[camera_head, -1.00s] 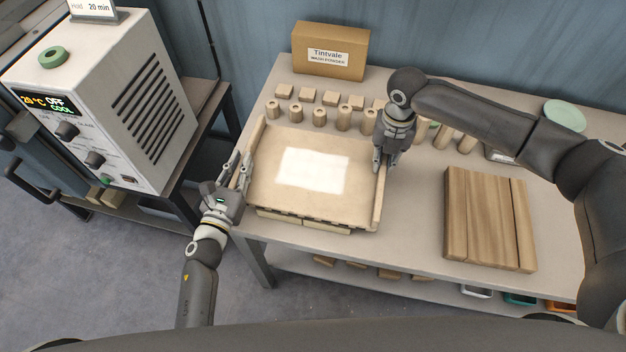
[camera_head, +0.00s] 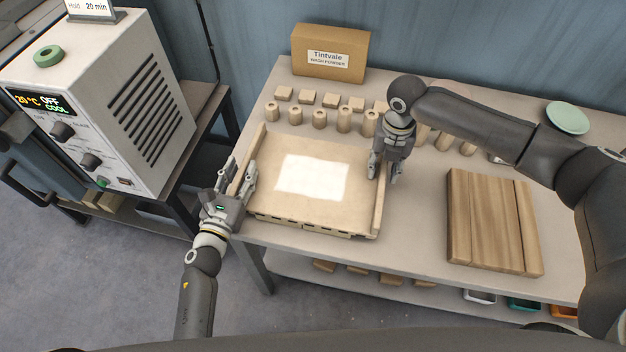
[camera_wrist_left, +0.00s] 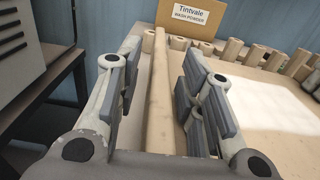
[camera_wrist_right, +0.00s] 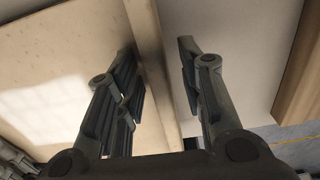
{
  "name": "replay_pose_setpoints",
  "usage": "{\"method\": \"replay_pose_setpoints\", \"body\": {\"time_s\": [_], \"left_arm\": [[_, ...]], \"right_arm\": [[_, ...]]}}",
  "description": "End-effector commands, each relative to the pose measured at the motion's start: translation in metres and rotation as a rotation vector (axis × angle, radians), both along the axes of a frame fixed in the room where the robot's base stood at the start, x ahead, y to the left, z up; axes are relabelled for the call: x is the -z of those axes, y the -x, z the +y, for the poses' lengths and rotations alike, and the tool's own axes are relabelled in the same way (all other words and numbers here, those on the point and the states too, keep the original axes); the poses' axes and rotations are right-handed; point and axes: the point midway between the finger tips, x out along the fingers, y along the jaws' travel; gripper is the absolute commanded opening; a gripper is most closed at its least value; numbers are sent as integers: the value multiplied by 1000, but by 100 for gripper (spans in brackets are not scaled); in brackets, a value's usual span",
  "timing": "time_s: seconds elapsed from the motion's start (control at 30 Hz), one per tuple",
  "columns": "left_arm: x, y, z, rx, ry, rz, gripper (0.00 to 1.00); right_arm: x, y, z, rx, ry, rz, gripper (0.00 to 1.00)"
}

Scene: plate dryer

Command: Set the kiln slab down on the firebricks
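The kiln slab (camera_head: 270,185) is a pale tan board with a raised rail along its left and right sides. It lies level on the firebricks (camera_head: 310,230), which show only as a thin row under its front edge; the rest are hidden. My left gripper (camera_head: 239,172) is open around the left rail (camera_wrist_left: 160,95), with a gap on each side in the left wrist view. My right gripper (camera_head: 386,175) is open around the right rail (camera_wrist_right: 152,70), with its fingers apart from it in the right wrist view.
Several small cylinders (camera_head: 319,118) and blocks (camera_head: 307,97) stand behind the slab, before a Tintvale box (camera_head: 330,52). Wooden boards (camera_head: 490,220) lie to the right. A grey kiln-like machine (camera_head: 120,100) stands left. Table between slab and boards is clear.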

Motion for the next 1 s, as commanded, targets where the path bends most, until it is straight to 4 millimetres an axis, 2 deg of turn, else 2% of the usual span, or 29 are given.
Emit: {"method": "replay_pose_setpoints", "body": {"time_s": [0.17, 0.6, 0.87, 1.0], "left_arm": [[1, 15, 4, 0, 0, 2, 35], [1, 94, 27, -2, 1, 2, 35], [0, 114, 33, -1, 0, 0, 35], [0, 115, 33, -1, 0, 0, 35]], "right_arm": [[0, 0, 0, -1, -1, 0, 36], [0, 0, 1, -1, -1, 0, 36], [-3, 0, 1, -1, -2, -2, 36], [-18, -1, 1, -2, -2, -3, 36]]}}
